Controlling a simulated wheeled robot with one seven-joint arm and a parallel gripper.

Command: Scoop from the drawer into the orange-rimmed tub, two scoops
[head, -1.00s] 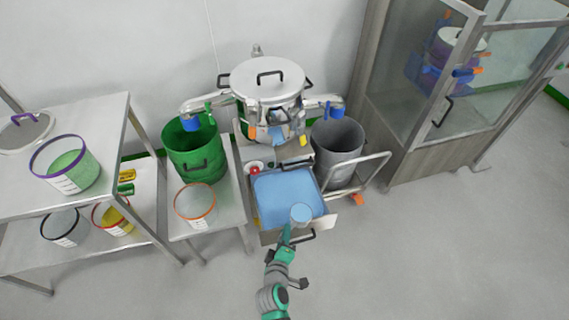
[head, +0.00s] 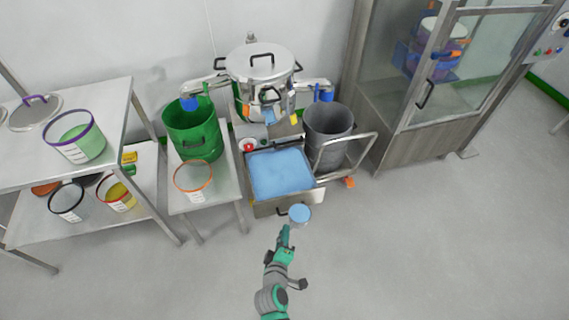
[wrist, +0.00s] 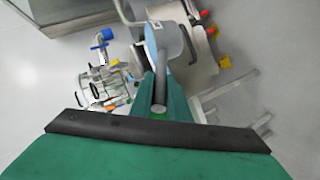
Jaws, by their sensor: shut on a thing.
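My gripper (head: 286,233) is shut on the handle of a scoop (head: 299,214) whose round cup shows blue on top in the head view. In the wrist view the scoop's grey handle (wrist: 160,95) runs between the fingers. The open drawer (head: 272,207) holds a wide bed of blue material (head: 281,174). The scoop is in front of the drawer, apart from the blue bed. The orange-rimmed tub (head: 194,180) stands on a low steel table to the left of the drawer; its inside looks greyish, with no blue visible.
A green bin (head: 194,135) stands behind the tub. A grey bin (head: 329,135) and a cart rail are right of the drawer. A steel granulator (head: 262,80) stands behind the drawer. Shelves with tubs (head: 75,138) are at left. The floor in front is clear.

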